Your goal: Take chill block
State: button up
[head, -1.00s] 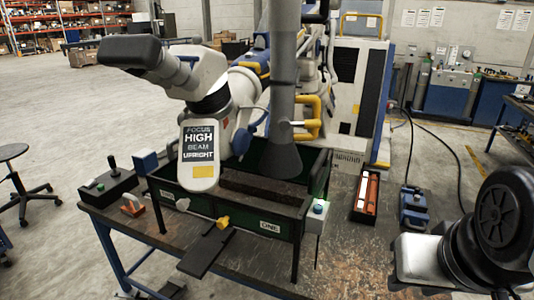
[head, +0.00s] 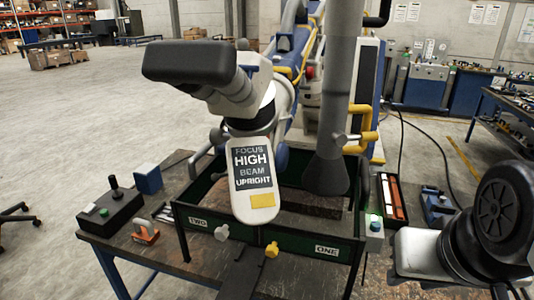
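No object in the head view is clearly marked as the chill block. A narrow dark tray (head: 404,214) stands right of the green frame. It holds a long orange-red bar (head: 396,197) and a pale strip beside it. I cannot tell whether either is the chill block. A part of my arm (head: 470,235) shows at the lower right, grey with a black wheel-like joint. My gripper's fingers are outside the picture.
The microscope head (head: 252,180), labelled "FOCUS HIGH BEAM UPRIGHT", hangs over a green frame (head: 300,246) marked TWO and ONE. A grey extraction pipe (head: 340,80) drops into the frame. A black control box (head: 110,213) and blue box (head: 147,179) stand left. A blue device (head: 437,207) is right.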

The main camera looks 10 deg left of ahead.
aim_at(145, 234)
jog(key=j+z, duration=0.15)
jog(key=j, duration=0.65)
jog(key=j+z, duration=0.15)
jog(key=j, duration=0.65)
jog(key=j+z, duration=0.15)
jog(key=j, duration=0.7)
jog(key=k+j+z, duration=0.15)
jog(key=j, duration=0.65)
